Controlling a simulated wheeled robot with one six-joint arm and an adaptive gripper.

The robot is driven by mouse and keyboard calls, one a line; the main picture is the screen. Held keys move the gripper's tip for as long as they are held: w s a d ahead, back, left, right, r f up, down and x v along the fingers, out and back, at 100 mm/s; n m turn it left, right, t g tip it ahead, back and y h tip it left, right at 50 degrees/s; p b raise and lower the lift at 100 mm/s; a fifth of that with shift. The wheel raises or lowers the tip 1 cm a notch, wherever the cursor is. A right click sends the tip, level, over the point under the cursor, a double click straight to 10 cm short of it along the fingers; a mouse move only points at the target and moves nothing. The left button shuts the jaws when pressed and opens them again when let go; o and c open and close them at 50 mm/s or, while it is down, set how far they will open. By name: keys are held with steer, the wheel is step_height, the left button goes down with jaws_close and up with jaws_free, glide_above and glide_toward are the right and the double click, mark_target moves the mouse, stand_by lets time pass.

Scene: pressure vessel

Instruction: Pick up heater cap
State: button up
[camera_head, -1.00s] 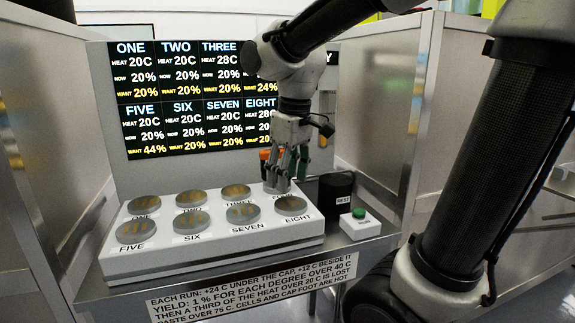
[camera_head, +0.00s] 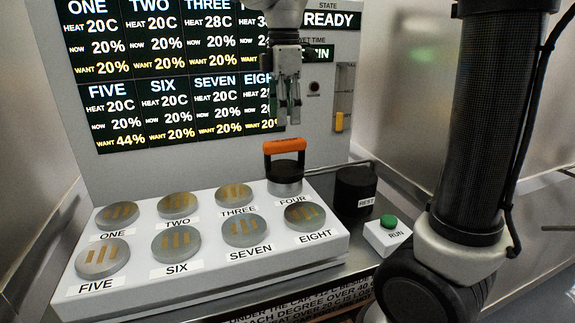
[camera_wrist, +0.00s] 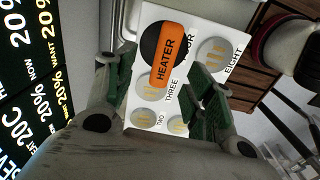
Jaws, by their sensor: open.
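The heater cap (camera_head: 285,160) has an orange handle over a dark round body. It stands upright on cell FOUR at the back right of the white cell block (camera_head: 165,285). My gripper (camera_head: 288,118) is above the heater cap, pointing down, with its fingers apart and a gap to the handle. In the wrist view the orange handle (camera_wrist: 167,57), marked HEATER, shows beyond and between the green-padded fingers of my gripper (camera_wrist: 158,85). Nothing is held. The cap's foot hides most of cell FOUR.
The round cells ONE to EIGHT sit in two rows, such as cell EIGHT (camera_head: 305,215). A black REST stand (camera_head: 355,190) and a RUN box with a green button (camera_head: 389,222) are to the right. The display panel (camera_head: 165,75) rises close behind the block.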

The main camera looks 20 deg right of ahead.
mark_target(285, 141)
steer(key=shift+f, duration=0.45)
steer(key=f, duration=0.7)
steer(key=shift+s+a, duration=0.1)
steer(key=shift+s, duration=0.25)
jaws_close()
